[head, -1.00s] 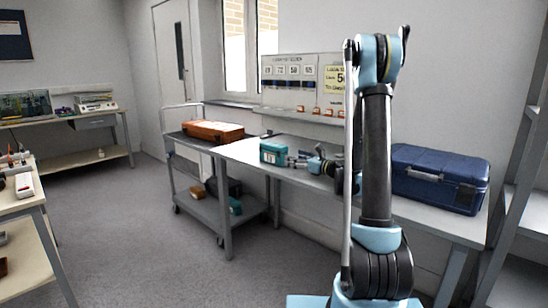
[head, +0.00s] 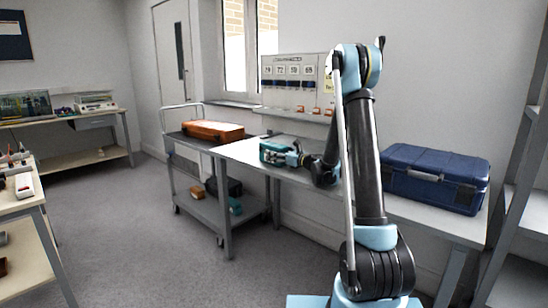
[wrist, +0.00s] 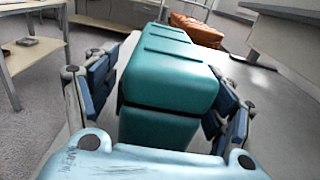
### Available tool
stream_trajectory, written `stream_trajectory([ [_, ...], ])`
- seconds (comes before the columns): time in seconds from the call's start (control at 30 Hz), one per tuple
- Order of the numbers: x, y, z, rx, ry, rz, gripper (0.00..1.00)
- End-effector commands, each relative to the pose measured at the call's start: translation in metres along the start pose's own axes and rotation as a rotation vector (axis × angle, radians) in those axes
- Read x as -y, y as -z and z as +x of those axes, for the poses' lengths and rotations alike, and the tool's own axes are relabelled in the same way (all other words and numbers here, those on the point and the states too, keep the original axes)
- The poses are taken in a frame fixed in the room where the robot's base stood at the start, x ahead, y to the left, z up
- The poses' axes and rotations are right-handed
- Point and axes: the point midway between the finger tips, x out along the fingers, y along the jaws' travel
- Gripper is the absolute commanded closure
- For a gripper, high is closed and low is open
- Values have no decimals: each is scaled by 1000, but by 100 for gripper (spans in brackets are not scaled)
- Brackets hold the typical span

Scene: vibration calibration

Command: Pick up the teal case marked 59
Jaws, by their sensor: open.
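The teal case (wrist: 165,85) stands upright on the grey workbench (head: 240,150), close in front of my wrist camera. In the head view the teal case (head: 272,150) is partly hidden by my gripper. My gripper (wrist: 160,112) is open, with one finger on each side of the case. The right finger looks very near the case side; a gap shows on the left. I cannot tell whether either finger touches it. No number is visible on the case faces in view.
An orange case (head: 212,131) lies on the trolley (head: 180,139) at the bench's left end. A blue case (head: 433,178) stands on the bench to the right. More small boxes, one teal (head: 236,206), sit on the trolley's lower shelf. A wall board (head: 290,75) hangs behind.

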Motion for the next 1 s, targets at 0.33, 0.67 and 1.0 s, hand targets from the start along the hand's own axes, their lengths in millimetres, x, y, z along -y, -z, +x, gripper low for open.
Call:
stream_trajectory([
  [0.33, 0, 0, 22, 0, 0, 0, 24],
  [0.67, 0, 0, 22, 0, 0, 0, 77],
  [1.0, 0, -2, 22, 0, 0, 0, 77],
])
